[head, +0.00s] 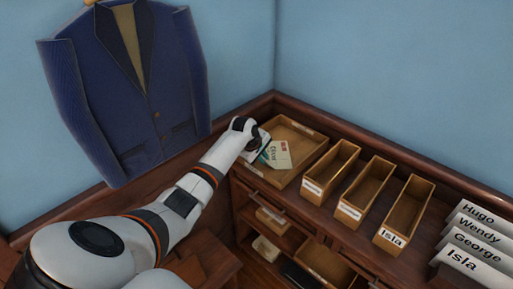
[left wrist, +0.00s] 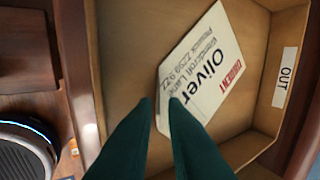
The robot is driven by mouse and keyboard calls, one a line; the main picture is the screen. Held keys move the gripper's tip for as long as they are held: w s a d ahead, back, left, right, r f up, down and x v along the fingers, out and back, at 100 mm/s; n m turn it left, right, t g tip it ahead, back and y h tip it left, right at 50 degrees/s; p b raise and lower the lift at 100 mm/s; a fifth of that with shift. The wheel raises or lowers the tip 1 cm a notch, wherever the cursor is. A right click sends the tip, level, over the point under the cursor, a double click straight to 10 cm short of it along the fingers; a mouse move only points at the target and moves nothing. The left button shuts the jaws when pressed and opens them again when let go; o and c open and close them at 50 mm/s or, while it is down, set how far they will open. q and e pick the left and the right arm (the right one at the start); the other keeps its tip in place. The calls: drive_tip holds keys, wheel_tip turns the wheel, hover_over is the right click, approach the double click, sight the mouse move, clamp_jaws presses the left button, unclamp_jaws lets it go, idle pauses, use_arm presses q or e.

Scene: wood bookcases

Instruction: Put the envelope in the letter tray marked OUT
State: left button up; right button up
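The envelope (left wrist: 212,68), pale with "Oliver", an address and a red "URGENT" mark, lies face up inside the wooden letter tray (left wrist: 262,30). The tray's wall carries a white "OUT" label. In the head view, the envelope (head: 278,154) is in the left part of the tray (head: 312,155) in the corner. My left gripper (head: 264,156) is over the tray's left side, at the envelope's edge. In the left wrist view, its dark green fingertips (left wrist: 161,100) are slightly apart, with the envelope's edge showing in the gap. I see no grip on it. My right gripper is out of view.
Three narrow wooden trays (head: 331,168) stand in a row to the right, one labelled "Isla". White name cards (head: 473,240) stand at the far right. Shelves with bins (head: 327,262) are below. A blue jacket (head: 130,90) hangs on the wall at the left.

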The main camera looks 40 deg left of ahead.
use_arm(q)
drive_tip(key=v, duration=1)
